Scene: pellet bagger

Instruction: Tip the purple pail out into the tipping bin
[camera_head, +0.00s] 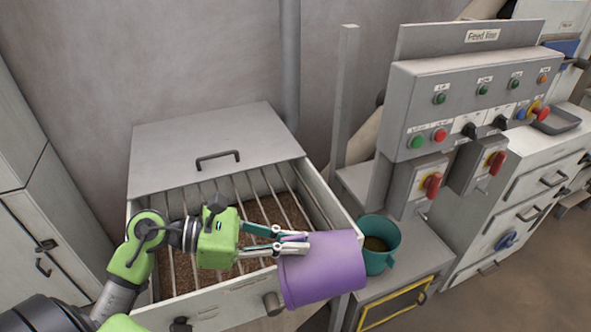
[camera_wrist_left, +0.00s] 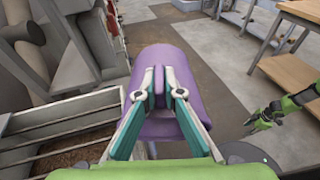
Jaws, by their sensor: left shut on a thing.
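The purple pail (camera_head: 322,270) is in my left gripper (camera_head: 290,243), which is shut on a part at its side. The pail is tilted, at the front right corner of the tipping bin (camera_head: 225,302). Its mouth and contents are hidden from the head view. The bin is a grey box with its lid (camera_head: 215,148) raised, bars across the opening and brown pellets below them. In the left wrist view the pail (camera_wrist_left: 160,65) is ahead of the closed fingers, and the bin (camera_wrist_left: 65,130) is at the left. What seems to be my right arm shows at the right; its gripper is unclear.
A teal pail (camera_head: 378,262) with brown contents stands on a grey ledge just right of the purple pail. The Feed Line control panel (camera_head: 470,95) rises behind it. A grey post (camera_head: 344,95) stands right of the lid. A wooden bench (camera_wrist_left: 295,70) is at the right in the wrist view.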

